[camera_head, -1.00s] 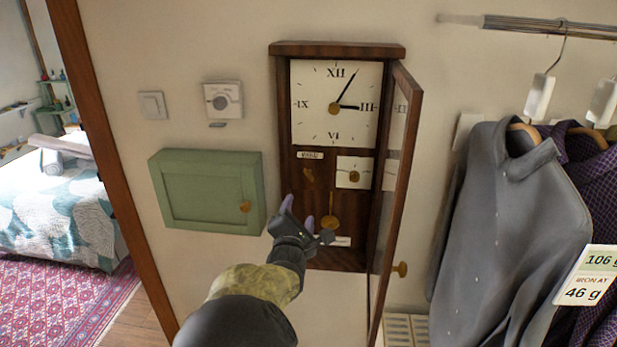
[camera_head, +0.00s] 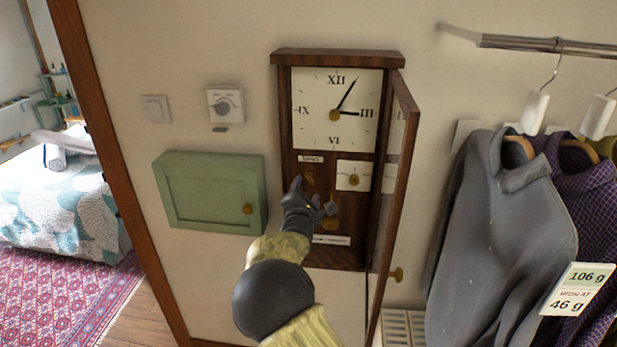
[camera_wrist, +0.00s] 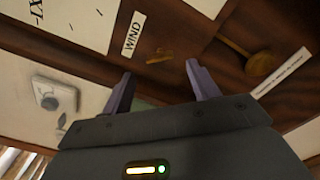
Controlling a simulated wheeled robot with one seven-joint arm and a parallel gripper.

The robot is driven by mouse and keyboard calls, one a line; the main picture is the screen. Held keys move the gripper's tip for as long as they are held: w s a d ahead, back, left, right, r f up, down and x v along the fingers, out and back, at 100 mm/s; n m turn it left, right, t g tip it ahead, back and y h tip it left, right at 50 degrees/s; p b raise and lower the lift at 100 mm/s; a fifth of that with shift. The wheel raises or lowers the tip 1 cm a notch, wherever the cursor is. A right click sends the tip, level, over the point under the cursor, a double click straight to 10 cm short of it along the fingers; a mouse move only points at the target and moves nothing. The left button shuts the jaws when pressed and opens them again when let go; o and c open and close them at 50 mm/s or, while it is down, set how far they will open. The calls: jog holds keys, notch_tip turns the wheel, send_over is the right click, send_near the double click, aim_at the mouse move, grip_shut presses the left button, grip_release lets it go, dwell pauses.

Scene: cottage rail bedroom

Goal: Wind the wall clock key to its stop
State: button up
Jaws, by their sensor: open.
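The wall clock (camera_head: 285,160) hangs on the wall with its glazed door (camera_head: 393,190) swung open to the right. Its white dial (camera_head: 310,90) is at the top. Below the "WIND" label (camera_wrist: 133,34) is a small brass key (camera_wrist: 160,57), which also shows in the head view (camera_head: 309,180). A brass pendulum (camera_wrist: 257,63) hangs beside it. My gripper (camera_wrist: 160,85) is open, its two purple fingers apart. In the wrist view the key lies ahead of the gap between the fingertips, with nothing held. Whether a fingertip touches it I cannot tell.
A green wall cabinet (camera_head: 212,192) is left of the clock, below a thermostat (camera_head: 226,104) and a light switch (camera_head: 156,109). A small dial plate (camera_head: 354,175) is right of the key. A grey shirt (camera_head: 500,220) hangs right of the open door.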

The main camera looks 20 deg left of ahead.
aim_at(309, 180)
jog(key=p+x, duration=0.1)
jog(key=x, duration=0.3)
jog(key=shift+w+r+p, duration=0.1)
jog(key=shift+r+p, duration=0.05)
jog(key=shift+p, duration=0.25)
jog(key=shift+w+a, duration=0.2)
jog(key=shift+w, duration=0.45)
jog(key=shift+f, duration=0.2)
jog(key=c, duration=1)
